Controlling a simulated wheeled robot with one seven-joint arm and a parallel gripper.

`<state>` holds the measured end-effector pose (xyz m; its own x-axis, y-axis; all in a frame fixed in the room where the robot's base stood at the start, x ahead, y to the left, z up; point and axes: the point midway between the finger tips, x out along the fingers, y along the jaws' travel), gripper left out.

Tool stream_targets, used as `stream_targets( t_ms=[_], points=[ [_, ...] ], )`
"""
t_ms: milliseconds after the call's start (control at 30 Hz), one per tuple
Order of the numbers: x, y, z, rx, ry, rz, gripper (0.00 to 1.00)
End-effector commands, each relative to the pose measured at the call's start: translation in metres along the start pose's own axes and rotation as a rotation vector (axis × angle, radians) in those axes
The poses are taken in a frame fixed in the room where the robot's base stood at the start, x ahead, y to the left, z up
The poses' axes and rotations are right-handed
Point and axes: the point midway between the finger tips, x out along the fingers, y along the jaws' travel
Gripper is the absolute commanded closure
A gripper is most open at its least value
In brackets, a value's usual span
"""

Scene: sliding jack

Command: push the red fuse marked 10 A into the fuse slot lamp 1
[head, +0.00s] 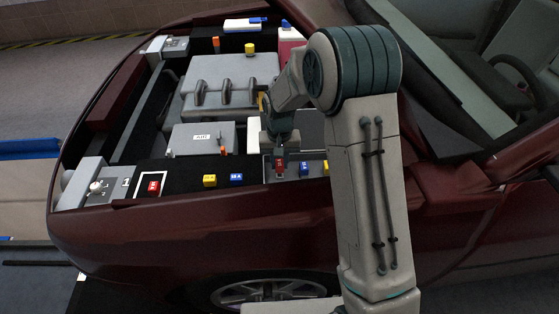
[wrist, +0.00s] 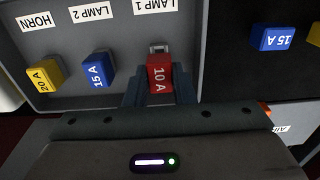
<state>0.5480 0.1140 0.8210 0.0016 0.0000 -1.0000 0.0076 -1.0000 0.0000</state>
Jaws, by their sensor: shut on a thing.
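The red fuse marked 10 A (wrist: 159,75) is between the two fingers of my gripper (wrist: 159,92), which is shut on it. In the head view the red fuse (head: 279,168) shows just below my gripper (head: 279,155). The fuse is at the lamp 1 place of the grey fuse box (wrist: 215,25), below the LAMP 1 label (wrist: 154,5). Part of the lamp 1 slot (wrist: 158,47) shows just beyond the fuse's top edge. The fuse hides the rest of the slot, so I cannot tell how deep it sits.
In the box, a blue 15 A fuse (wrist: 97,70) stands under LAMP 2 and a yellow 20 A fuse (wrist: 45,76) under HORN. Loose blue (head: 236,178) and yellow (head: 209,180) fuses lie on the black ledge. Another red piece (head: 153,186) lies in a white-framed area.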

Motion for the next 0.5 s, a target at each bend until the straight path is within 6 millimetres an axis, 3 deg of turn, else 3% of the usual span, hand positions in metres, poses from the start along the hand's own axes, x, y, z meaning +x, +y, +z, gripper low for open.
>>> stream_targets(
  t_ms=[500],
  points=[
    [0.014,0.0,0.0,0.0,-0.001,0.0,1.0]
  ],
)
